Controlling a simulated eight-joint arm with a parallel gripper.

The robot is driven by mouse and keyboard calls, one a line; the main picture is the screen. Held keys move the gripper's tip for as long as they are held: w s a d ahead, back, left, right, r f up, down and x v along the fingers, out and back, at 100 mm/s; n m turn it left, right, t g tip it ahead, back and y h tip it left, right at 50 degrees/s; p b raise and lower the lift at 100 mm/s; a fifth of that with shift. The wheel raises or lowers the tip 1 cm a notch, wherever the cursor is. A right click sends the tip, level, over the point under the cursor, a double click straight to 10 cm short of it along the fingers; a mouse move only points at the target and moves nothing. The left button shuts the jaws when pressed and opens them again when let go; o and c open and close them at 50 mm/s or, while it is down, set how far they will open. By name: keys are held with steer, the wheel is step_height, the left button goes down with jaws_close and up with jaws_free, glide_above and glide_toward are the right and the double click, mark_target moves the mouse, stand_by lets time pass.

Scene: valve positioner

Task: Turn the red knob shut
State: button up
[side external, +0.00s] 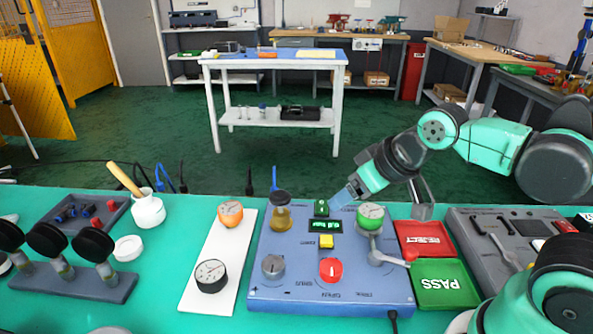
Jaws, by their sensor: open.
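The red knob (330,270) sits at the front middle of the blue valve panel (290,298), with a small pale mark on its top. Its exact turn angle is too small to tell. My gripper (382,202) hangs over the back right of the panel, near the green-faced gauge (371,214). It is open and well apart from the red knob, behind and to the right of it. Nothing shows between its fingers. A grey knob (273,267) stands left of the red knob, and a yellow button (326,241) is just behind it.
A grey lever (388,258) stands right of the red knob. A brass fitting (280,215) rises at the panel's back left. A white board (211,275) with two gauges lies left. Red REJECT (425,240) and green PASS (444,284) trays lie right.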

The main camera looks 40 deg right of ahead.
steer(key=shift+o, duration=0.2)
steer(key=shift+a+n, duration=0.15)
steer(key=shift+n, duration=0.15)
steer(key=n+g, duration=0.6)
steer(key=n, duration=0.3)
glide_above(331, 266)
steer(key=f, duration=0.3)
steer(key=shift+w+d+f, duration=0.15)
steer(key=shift+w+d, duration=0.1)
steer(key=shift+d, duration=0.05)
steer(key=shift+s+a+f+n+g, duration=0.3)
steer(key=shift+n+g, duration=0.3)
steer(key=shift+n, duration=0.2)
steer(key=shift+f, duration=2.75)
jaws_close()
